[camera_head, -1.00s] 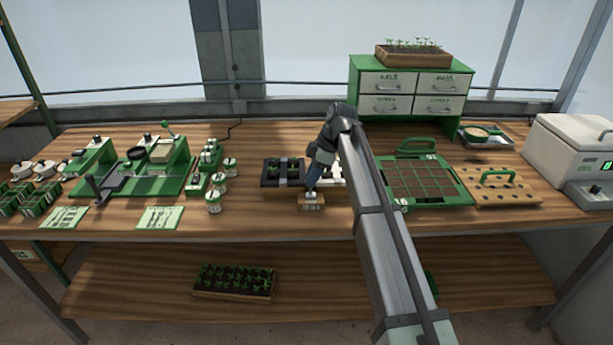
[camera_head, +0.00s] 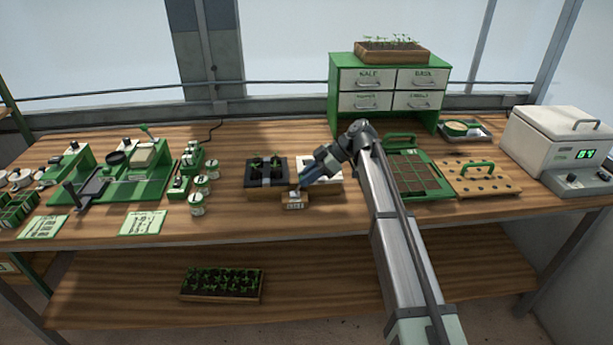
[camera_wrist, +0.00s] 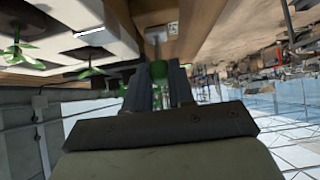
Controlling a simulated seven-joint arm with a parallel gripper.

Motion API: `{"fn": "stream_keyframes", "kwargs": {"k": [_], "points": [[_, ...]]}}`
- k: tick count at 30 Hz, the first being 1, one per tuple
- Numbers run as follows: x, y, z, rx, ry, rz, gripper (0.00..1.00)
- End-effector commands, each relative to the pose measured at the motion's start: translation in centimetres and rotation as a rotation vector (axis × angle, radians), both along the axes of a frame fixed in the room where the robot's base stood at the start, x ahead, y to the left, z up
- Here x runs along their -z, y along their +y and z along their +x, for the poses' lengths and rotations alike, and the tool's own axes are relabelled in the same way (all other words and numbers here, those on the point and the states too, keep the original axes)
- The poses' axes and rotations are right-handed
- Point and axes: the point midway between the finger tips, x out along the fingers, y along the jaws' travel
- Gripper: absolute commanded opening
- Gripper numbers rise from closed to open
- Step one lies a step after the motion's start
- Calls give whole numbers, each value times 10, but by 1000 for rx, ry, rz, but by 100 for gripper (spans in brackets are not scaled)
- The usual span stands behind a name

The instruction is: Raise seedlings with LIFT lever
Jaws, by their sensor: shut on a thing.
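The lift station is a wooden base holding a dark cell block (camera_head: 267,168) with small green seedlings and a pale block (camera_head: 306,168) beside it. A small wooden front block with a label plate (camera_head: 295,201) sits at its front edge. My gripper (camera_head: 301,187) is at this front block, coming in from the right and tilted. In the wrist view my gripper (camera_wrist: 160,84) is shut on a green rounded knob (camera_wrist: 158,69), which I take for the lever's end. Seedlings (camera_wrist: 18,45) show at the left there. The lever's shaft is mostly hidden.
A green-framed soil tray (camera_head: 412,177) and a wooden dibble board (camera_head: 484,179) lie to the right, close to my arm. Several small pots (camera_head: 197,204) stand to the left. Green machines (camera_head: 125,175) fill the left side. Bare tabletop lies in front.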

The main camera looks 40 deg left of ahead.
Motion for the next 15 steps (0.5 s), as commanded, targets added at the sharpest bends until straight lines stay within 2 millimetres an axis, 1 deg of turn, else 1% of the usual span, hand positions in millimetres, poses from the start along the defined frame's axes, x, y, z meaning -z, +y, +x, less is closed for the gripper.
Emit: {"fn": "stream_keyframes", "kwargs": {"k": [8, 9, 15], "points": [[0, 0, 0, 0, 1, 1, 0], [0, 0, 0, 0, 1, 1, 25], [0, 0, 0, 1, 1, 0, 44]]}}
